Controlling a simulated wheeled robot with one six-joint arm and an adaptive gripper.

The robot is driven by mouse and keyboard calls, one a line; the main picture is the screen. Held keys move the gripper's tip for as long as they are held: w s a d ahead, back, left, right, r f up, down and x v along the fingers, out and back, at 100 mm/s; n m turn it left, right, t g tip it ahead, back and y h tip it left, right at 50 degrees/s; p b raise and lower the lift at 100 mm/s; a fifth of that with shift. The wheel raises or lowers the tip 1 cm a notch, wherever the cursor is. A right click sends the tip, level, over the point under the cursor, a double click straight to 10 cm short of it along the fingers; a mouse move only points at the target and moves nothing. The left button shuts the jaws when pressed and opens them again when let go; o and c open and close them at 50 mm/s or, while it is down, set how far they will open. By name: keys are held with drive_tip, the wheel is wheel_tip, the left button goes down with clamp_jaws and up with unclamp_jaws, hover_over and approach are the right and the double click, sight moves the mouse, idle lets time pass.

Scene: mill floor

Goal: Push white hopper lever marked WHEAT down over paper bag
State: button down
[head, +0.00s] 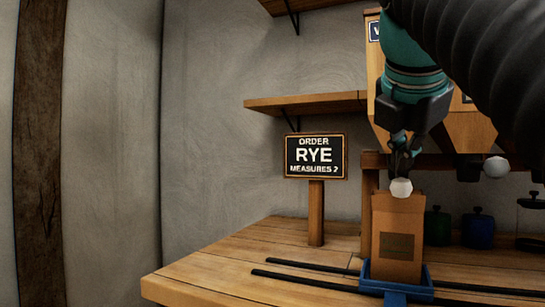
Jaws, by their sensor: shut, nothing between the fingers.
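A white ball knob (401,187) of a hopper lever hangs low, just above the top of the brown paper bag (398,235). My gripper (403,163) is shut and points down, with its fingertips right above this knob; I cannot tell whether they touch. The wooden hopper (374,62) behind my arm carries a dark label (374,31) showing only a "W"; the rest is hidden by my arm. The bag stands upright in a blue tray (426,284) on the table.
A sign (315,156) reads ORDER RYE MEASURES 2. Dark rails (310,282) cross the table. The table's left part is clear.

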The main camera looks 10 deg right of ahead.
drive_tip(key=shift+f+b, duration=0.65)
drive_tip(key=shift+f, duration=0.2)
idle(0.8)
drive_tip(key=shift+r, duration=0.1)
idle(0.5)
drive_tip(key=shift+r+p, duration=2.95)
drive_tip(key=shift+p, duration=0.25)
drive_tip(key=shift+r+p, duration=0.75)
drive_tip(key=shift+r, duration=1.7)
drive_tip(key=shift+s, duration=0.1)
